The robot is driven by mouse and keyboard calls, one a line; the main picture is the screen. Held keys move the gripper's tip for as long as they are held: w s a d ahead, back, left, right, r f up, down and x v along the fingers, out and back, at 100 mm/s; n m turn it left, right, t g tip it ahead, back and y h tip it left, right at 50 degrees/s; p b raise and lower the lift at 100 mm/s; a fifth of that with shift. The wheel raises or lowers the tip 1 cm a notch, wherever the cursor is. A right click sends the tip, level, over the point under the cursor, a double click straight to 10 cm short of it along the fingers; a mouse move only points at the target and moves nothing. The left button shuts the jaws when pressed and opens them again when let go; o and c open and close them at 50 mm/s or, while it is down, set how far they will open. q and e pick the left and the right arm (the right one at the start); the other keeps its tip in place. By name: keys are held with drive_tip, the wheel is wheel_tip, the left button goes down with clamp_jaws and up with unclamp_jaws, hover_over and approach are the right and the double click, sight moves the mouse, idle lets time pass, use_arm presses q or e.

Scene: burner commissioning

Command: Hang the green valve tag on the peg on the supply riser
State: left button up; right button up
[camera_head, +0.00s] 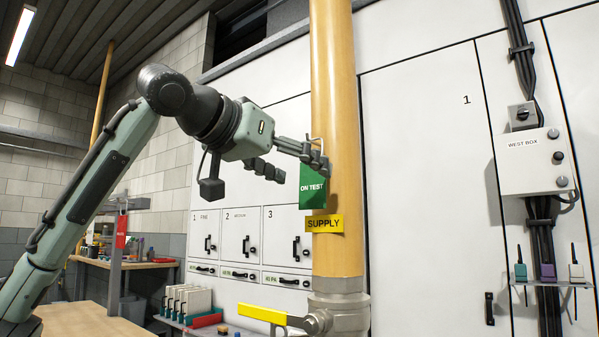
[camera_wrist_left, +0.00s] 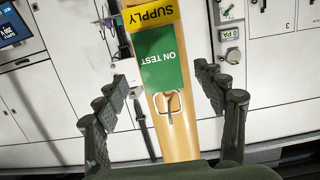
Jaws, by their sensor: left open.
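The green valve tag (camera_head: 312,186), marked ON TEST, lies against the yellow supply riser (camera_head: 338,120), just above the yellow SUPPLY label (camera_head: 324,224). In the left wrist view the tag (camera_wrist_left: 162,58) has a pale wire loop (camera_wrist_left: 168,103) that appears to pass around the peg (camera_wrist_left: 170,119) on the riser. My left gripper (camera_head: 302,172) is open in front of the riser. In the left wrist view its fingers stand apart on either side of the tag and loop, with gaps to both. My right gripper is in neither view.
The riser's valve has a yellow lever (camera_head: 262,314) below. White cabinets stand behind the riser. The West Box (camera_head: 538,161) and a small shelf (camera_head: 552,283) are at the right. A red tag (camera_head: 121,232) hangs on a post at the left, near a workbench (camera_head: 125,264).

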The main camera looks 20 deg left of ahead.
use_arm(q)
drive_tip(key=v, duration=1.1)
drive_tip(key=shift+s, duration=0.15)
